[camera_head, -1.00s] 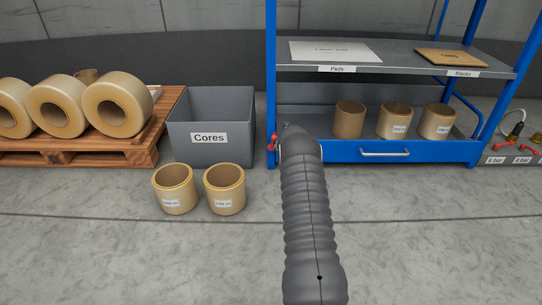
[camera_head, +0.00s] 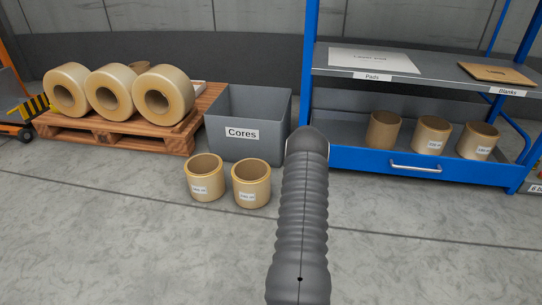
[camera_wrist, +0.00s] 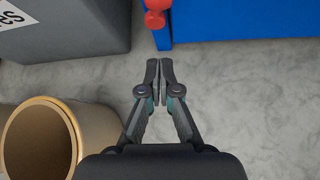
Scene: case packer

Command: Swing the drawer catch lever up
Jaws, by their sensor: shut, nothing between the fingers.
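The red catch lever (camera_wrist: 156,12) shows at the top edge of the wrist view, at the left end of the blue drawer front (camera_wrist: 235,20). Only its lower part is in the picture. My gripper (camera_wrist: 159,64) is shut and empty, with its fingertips a short way below the lever in that view and apart from it. In the head view the blue drawer (camera_head: 385,163) is the bottom level of the rack, with a silver handle (camera_head: 415,168). My arm hides the lever and the gripper there.
A grey Cores bin (camera_head: 240,150) stands left of the rack. Two cardboard cores (camera_head: 204,178) stand on the floor before it; one core (camera_wrist: 38,140) is close to my gripper's left in the wrist view. A pallet with rolls (camera_head: 110,139) is farther left. Open floor lies in front.

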